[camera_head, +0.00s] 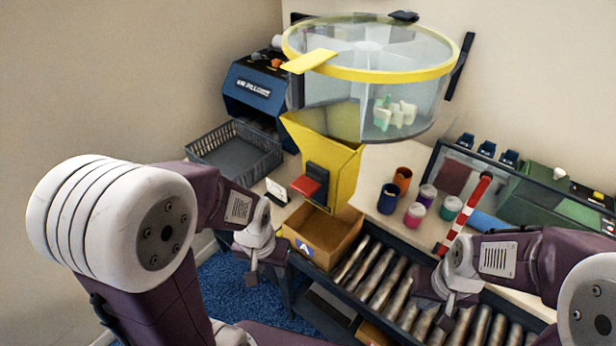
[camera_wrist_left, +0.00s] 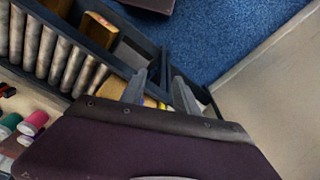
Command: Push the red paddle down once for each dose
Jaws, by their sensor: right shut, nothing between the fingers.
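The red paddle (camera_head: 306,188) sticks out from a dark block on the front of the yellow chute (camera_head: 346,170). An open cardboard carton (camera_head: 312,243) stands below the chute on the roller conveyor (camera_head: 395,284). My left gripper (camera_head: 254,272) is left of the carton, below and apart from the paddle. In the left wrist view my left gripper (camera_wrist_left: 160,95) has its two fingers apart with nothing held between them. My right gripper (camera_head: 446,312) is shut and empty above the rollers, right of the carton. Its fingertips are small in the head view.
A clear drum (camera_head: 440,95) with a yellow rim holds pale pieces above the chute. A grey basket (camera_head: 222,160) and a blue machine (camera_head: 255,98) stand left. Several coloured pots, including an orange one (camera_head: 402,180), and a red-white striped bar (camera_head: 465,212) are right of the chute.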

